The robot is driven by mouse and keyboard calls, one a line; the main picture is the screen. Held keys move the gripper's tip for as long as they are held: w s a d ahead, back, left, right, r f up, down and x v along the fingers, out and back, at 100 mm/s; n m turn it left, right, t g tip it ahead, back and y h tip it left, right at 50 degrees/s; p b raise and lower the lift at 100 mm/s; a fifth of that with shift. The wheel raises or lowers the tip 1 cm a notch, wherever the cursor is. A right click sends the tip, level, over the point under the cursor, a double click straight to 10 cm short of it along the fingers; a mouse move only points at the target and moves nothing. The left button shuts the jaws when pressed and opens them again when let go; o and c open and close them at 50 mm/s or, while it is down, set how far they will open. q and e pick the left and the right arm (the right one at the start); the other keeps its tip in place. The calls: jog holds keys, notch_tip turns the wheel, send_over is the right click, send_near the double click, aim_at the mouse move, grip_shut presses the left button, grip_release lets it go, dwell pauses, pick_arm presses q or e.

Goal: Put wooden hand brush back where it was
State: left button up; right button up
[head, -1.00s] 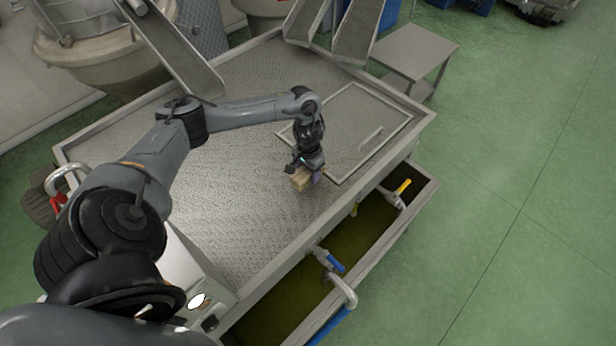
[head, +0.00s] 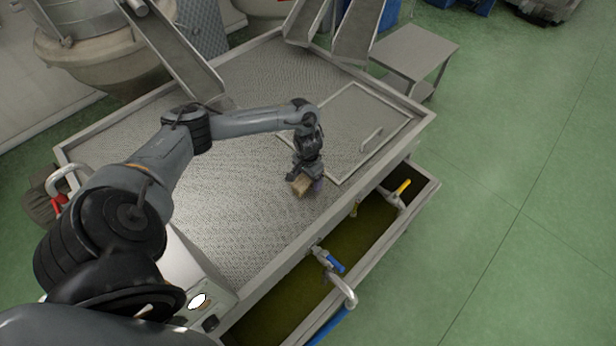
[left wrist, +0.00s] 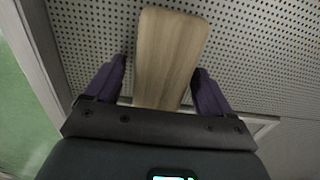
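The wooden hand brush (head: 301,186) is at my left gripper, low over the perforated metal table. In the left wrist view its pale wooden back (left wrist: 168,60) lies between my two purple fingers, slightly slanted. My left gripper (head: 311,180) points down and holds the brush. In the left wrist view the fingers (left wrist: 160,85) flank the wood, with a narrow strip of table showing beside the left finger. The brush's underside is hidden, so I cannot tell whether it touches the table. My right gripper is not in view.
The perforated table (head: 245,190) is mostly bare, with a raised rim. A framed hatch with a handle (head: 371,140) lies just right of the gripper. A trough (head: 290,312) with valves runs along the front edge. Metal chutes (head: 357,32) reach in from the back.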

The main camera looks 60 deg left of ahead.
pick_arm(q)
jog(key=shift+r, duration=0.5)
notch_tip(320, 180, up, 10)
jog(key=p, duration=0.2)
jog(key=shift+w+p, duration=0.1)
jog(key=shift+p, duration=0.2)
jog(key=shift+r+p, duration=0.3)
jog(key=shift+r, duration=0.4)
